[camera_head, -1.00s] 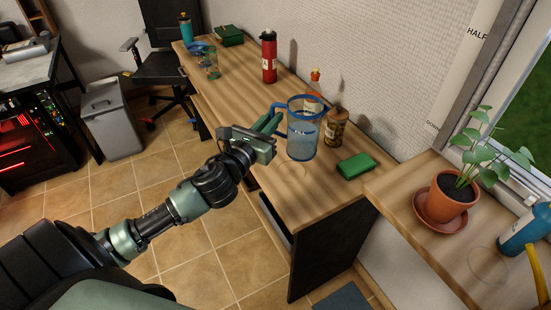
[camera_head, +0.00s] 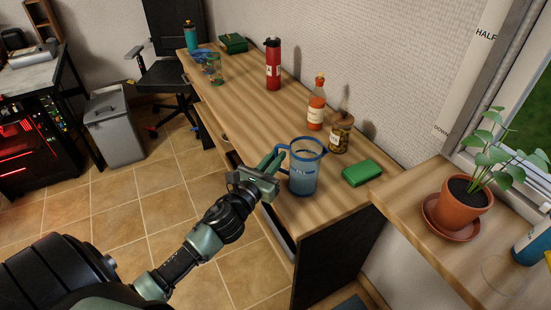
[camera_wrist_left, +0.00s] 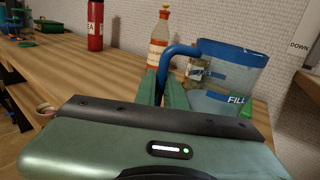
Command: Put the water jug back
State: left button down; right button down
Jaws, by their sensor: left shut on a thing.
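The water jug (camera_head: 304,178) is clear with a blue rim and handle and holds bluish water. It is upright at the near end of the wooden desk (camera_head: 240,130); I cannot tell whether its base touches the top. My left gripper (camera_head: 274,162) is shut on the jug's handle, to the left of its body. In the left wrist view the green fingers (camera_wrist_left: 164,92) close on the blue handle (camera_wrist_left: 176,54), with the jug (camera_wrist_left: 228,78) to their right. My right gripper is out of view.
Behind the jug stand an orange-capped bottle (camera_head: 316,108) and a jar (camera_head: 341,134). A green block (camera_head: 361,173) lies right of it. A red flask (camera_head: 273,66) stands farther back. A potted plant (camera_head: 461,205) and a blue bottle (camera_head: 534,244) stand on the sill (camera_head: 410,200).

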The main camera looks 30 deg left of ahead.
pick_arm(q)
jog(key=c, duration=1.9)
grip_release()
jog(key=shift+f, duration=0.15)
jog(key=o, duration=0.4)
jog(key=s+b, duration=0.1)
jog(key=s, duration=1.1)
jog(key=shift+d, duration=0.3)
